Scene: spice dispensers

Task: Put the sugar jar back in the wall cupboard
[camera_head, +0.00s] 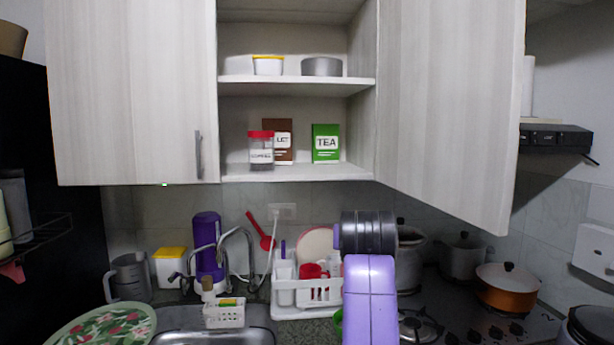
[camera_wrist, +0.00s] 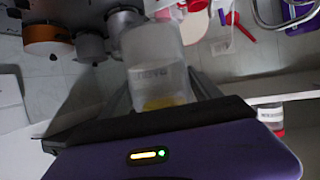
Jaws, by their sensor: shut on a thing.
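In the wrist view, which is upside down, my gripper (camera_wrist: 160,88) is shut on a translucent jar (camera_wrist: 153,58) with a yellow lid and a blurred label, which I take as the sugar jar. The gripper and this jar do not show in the head view; only my purple and dark arm links do. The wall cupboard (camera_head: 290,172) is open. Its lower shelf holds a red-lidded jar (camera_head: 261,150), a brown box (camera_head: 284,131) and a green TEA box (camera_head: 325,143). The red-lidded jar (camera_wrist: 271,114) also shows at the right of the wrist view.
The open right door (camera_head: 450,110) swings out over the stove side. A yellow-lidded tub (camera_head: 268,65) and a grey bowl (camera_head: 321,67) sit on the upper shelf. Bare shelf shows left of the red-lidded jar. A dish rack (camera_head: 300,312) and an orange pot (camera_head: 505,292) stand below.

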